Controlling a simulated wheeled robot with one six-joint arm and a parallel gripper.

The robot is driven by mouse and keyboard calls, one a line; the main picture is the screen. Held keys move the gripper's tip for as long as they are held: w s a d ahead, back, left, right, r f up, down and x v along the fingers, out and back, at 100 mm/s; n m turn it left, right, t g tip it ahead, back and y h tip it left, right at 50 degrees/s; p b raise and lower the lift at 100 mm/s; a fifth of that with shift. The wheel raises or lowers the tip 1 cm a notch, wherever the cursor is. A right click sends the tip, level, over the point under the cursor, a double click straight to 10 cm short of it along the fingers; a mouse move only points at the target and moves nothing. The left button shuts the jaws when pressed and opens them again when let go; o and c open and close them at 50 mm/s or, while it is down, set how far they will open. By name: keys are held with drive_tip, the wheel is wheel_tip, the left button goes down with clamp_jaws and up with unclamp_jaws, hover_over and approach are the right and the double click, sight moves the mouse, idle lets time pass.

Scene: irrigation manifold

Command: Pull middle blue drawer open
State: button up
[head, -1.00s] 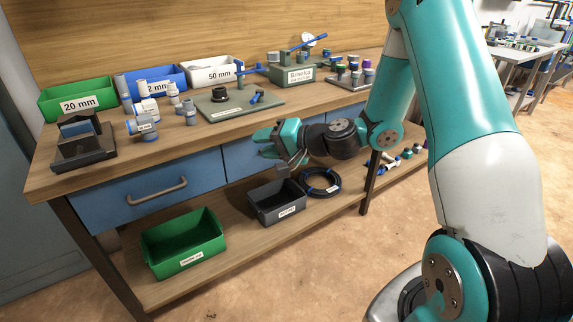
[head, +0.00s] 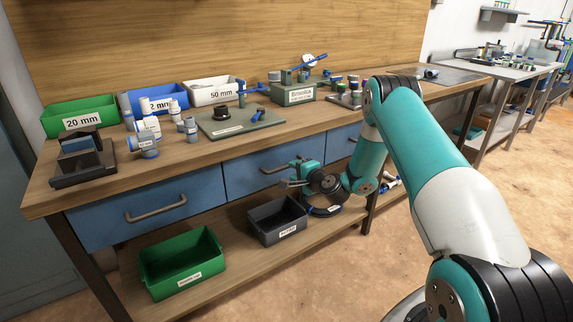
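The middle blue drawer (head: 246,172) is in the bench front in the head view, its face in line with the left drawer and looking closed. Its grey bar handle (head: 272,168) shows to the left of my gripper's teal body. My gripper and wrist hide the drawer's lower right part.
The left blue drawer (head: 130,208) is closed; a third blue drawer (head: 341,143) is partly behind my arm. A dark bin (head: 262,230) and a green bin (head: 160,262) stand on the lower shelf. Fittings and boxes cover the wooden benchtop (head: 212,146).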

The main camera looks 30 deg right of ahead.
sight(286, 167)
drive_tip(key=x, duration=0.5)
drive_tip(key=shift+w+f, duration=0.15)
drive_tip(key=shift+w, duration=0.2)
clamp_jaws()
